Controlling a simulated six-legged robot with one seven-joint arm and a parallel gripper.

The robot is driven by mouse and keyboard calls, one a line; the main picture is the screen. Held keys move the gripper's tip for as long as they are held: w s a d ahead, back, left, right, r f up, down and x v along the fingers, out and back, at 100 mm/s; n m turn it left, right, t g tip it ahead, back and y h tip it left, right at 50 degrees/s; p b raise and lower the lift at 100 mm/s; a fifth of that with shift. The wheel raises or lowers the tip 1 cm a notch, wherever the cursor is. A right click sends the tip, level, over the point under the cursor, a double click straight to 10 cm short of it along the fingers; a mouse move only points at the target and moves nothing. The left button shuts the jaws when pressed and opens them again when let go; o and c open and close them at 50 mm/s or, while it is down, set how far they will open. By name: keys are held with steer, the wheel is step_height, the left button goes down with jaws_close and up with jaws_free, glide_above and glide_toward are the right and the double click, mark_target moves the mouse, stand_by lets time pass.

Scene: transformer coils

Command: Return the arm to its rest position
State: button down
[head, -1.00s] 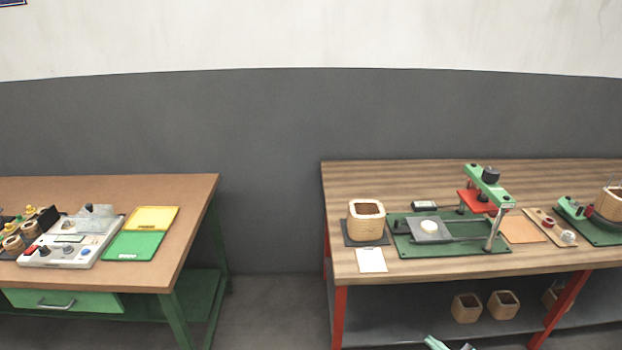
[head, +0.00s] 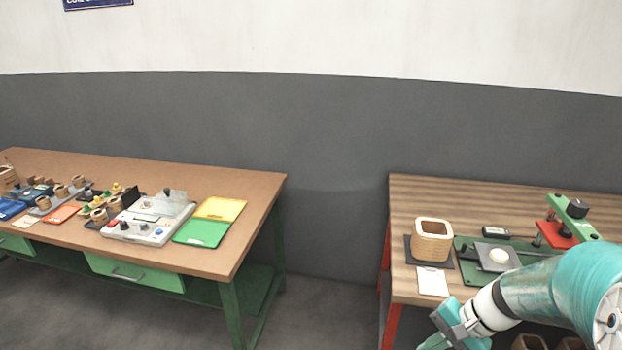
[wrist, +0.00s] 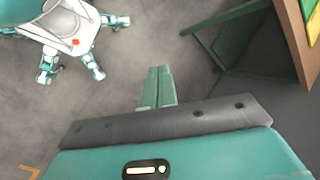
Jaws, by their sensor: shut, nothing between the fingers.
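My gripper (wrist: 157,87) shows in the wrist view with its two pale green fingers together and nothing between them. It hangs over bare grey floor. In the head view my arm enters at the lower right, and my gripper (head: 436,340) is at the bottom edge, partly cut off, in front of the right table. My arm hides part of that table and of the green press on it.
The right table (head: 420,190) bears a wooden coil form (head: 432,240), a white card (head: 432,282) and a green press (head: 572,217). The left table (head: 150,172) bears a control box (head: 150,222), yellow and green mats and small coils. A floor gap lies between the tables.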

steer(key=s+a+r+n+t+h, duration=0.2)
steer(key=s+a+r+n+h, duration=0.1)
steer(key=r, duration=0.5)
steer(key=s+a+r+n+t+h, duration=0.2)
steer(key=s+a+r+n, duration=0.3)
steer(key=r, duration=0.3)
steer(key=shift+s+a+n+h, duration=0.35)
steer(key=shift+s+n+h, duration=0.15)
steer(key=shift+h, duration=0.2)
